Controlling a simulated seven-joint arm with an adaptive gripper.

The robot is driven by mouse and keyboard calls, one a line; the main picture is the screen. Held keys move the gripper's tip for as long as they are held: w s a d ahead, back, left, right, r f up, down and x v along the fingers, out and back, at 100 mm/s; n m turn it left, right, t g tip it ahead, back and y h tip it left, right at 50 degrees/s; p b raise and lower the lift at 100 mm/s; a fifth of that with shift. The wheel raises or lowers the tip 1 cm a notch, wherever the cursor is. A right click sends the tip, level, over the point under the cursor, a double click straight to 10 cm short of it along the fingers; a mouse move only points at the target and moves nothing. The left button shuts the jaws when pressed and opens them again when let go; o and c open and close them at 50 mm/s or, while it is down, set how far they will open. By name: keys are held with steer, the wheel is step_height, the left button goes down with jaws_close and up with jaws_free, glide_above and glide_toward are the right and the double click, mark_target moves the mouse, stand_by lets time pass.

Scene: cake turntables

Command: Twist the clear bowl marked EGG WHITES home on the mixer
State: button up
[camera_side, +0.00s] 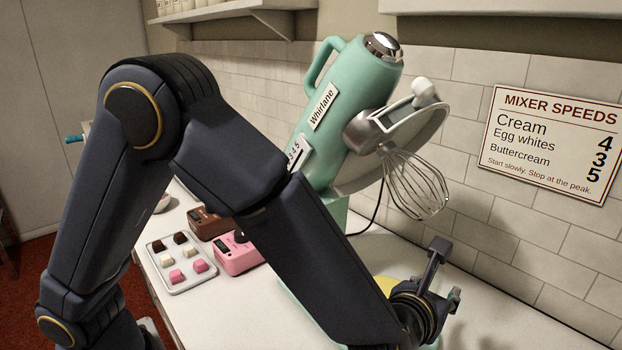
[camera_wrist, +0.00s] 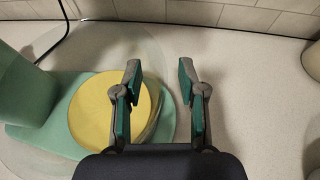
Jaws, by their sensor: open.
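The mint-green mixer (camera_side: 345,110) has its head tilted up, with a wire whisk (camera_side: 417,184) hanging from it. Its green base (camera_wrist: 170,128) shows in the wrist view. On the base is a round yellow surface (camera_wrist: 98,112), with faint clear curved edges around it that look like the clear bowl. I cannot tell whether the yellow is contents or seen through the bowl. No EGG WHITES marking is readable. My gripper (camera_wrist: 158,78) is open, with its left finger over the bowl's right side and its right finger beyond it over the counter.
A tray of small sweets (camera_side: 181,262), a pink box (camera_side: 237,256) and a brown box (camera_side: 208,222) stand left on the counter. A MIXER SPEEDS sign (camera_side: 551,143) hangs on the tiled wall. A dark cord runs behind the mixer. The counter right of my gripper is mostly clear.

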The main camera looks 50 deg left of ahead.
steer(key=shift+w+f, duration=0.1)
steer(key=shift+w, duration=0.1)
jaws_close()
stand_by(0.3)
stand_by(0.3)
steer(key=shift+s+m+h, duration=0.55)
steer(key=shift+m+h, duration=0.15)
steer(key=shift+h, duration=0.2)
steer(key=shift+s+m+h, duration=0.55)
steer(key=shift+m+h, duration=0.15)
steer(key=shift+h, duration=0.1)
